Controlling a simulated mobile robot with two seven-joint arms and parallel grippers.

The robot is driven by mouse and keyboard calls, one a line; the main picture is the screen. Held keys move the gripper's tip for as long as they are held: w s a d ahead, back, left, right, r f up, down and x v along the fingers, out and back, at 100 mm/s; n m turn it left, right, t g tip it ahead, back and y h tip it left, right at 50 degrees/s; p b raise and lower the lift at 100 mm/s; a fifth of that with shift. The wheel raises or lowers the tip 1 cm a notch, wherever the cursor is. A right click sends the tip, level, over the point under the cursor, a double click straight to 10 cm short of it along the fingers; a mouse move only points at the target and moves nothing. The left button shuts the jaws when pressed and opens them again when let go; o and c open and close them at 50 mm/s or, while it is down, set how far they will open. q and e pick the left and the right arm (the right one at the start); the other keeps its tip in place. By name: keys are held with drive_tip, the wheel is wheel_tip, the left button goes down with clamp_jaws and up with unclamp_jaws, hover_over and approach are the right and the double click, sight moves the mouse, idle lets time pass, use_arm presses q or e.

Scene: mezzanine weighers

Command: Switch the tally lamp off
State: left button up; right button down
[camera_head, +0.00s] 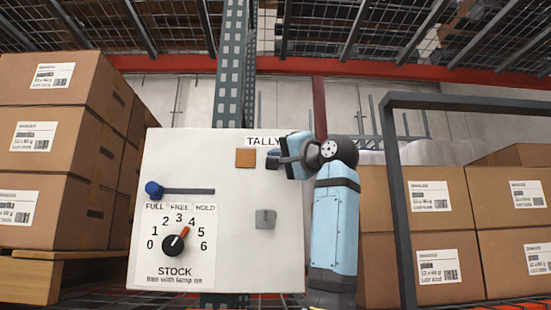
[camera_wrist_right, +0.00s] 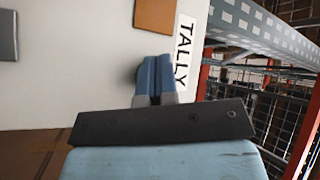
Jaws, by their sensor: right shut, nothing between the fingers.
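A white panel (camera_head: 225,250) stands in front of me. It carries a TALLY label (camera_head: 262,142) and a dull orange square (camera_head: 245,158) just below it; I cannot tell whether the square is lit. My right gripper (camera_head: 276,162) is shut and empty at the panel's upper right, right of the square. In the wrist view its blue fingertips (camera_wrist_right: 155,74) are close to the panel beside the TALLY label (camera_wrist_right: 184,50), near the orange square (camera_wrist_right: 155,14). My left gripper is not in view.
The panel also has a blue slider knob (camera_head: 153,188) at its slot's left end, a grey plate (camera_head: 265,219) and a black STOCK dial (camera_head: 174,244) pointing near 4. Stacked cartons (camera_head: 55,125) flank the left; more cartons (camera_head: 430,195) and a dark frame (camera_head: 398,190) stand right.

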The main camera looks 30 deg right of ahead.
drive_tip(key=s+a+b, duration=0.2)
drive_tip(key=s+a, duration=0.1)
drive_tip(key=s, duration=0.2)
idle(0.5)
drive_tip(key=shift+a, duration=0.1)
idle(0.4)
